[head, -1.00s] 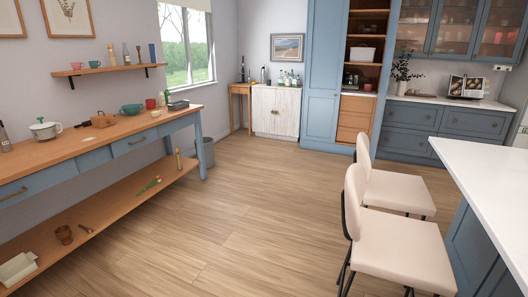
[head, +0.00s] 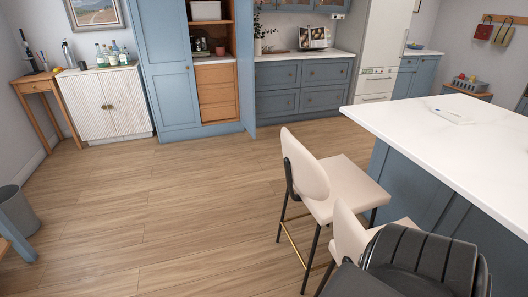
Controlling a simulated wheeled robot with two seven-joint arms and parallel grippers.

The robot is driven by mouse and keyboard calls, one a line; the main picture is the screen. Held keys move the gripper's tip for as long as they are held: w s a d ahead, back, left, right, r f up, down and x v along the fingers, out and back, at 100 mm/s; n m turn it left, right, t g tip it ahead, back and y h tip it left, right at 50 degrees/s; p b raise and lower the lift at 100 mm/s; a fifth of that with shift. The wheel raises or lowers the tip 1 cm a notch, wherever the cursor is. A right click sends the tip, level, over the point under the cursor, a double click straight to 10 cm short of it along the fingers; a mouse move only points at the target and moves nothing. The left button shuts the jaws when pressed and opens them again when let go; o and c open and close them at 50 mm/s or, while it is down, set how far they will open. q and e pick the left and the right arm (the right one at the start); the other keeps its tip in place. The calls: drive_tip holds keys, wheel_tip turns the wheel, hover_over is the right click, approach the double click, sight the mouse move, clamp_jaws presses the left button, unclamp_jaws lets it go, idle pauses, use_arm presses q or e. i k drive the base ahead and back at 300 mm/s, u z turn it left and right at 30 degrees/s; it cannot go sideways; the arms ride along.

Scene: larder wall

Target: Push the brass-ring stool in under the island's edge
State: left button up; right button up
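The far cream stool (head: 307,168) stands at the left side of the island (head: 440,125), its back away from it and its seat toward it. A brass-coloured foot bar (head: 293,244) shows low between its black legs. The seat is visible beside the blue island panel, mostly out from the white top's edge. A second cream stool (head: 347,240) stands nearer, partly hidden by a black ribbed seat (head: 420,262) at the bottom right. The nearer cream stool's foot bar is hidden. Neither of my grippers is in view.
Wooden floor (head: 160,215) is clear left of the stools. A grey bin (head: 20,210) stands at the left edge. A white cabinet (head: 105,105), a blue tall cupboard (head: 165,75) and blue drawers (head: 300,88) line the back wall.

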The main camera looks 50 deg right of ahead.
sight(318, 184)
drive_tip(key=i, duration=1.7)
drive_tip(key=z, duration=4.05)
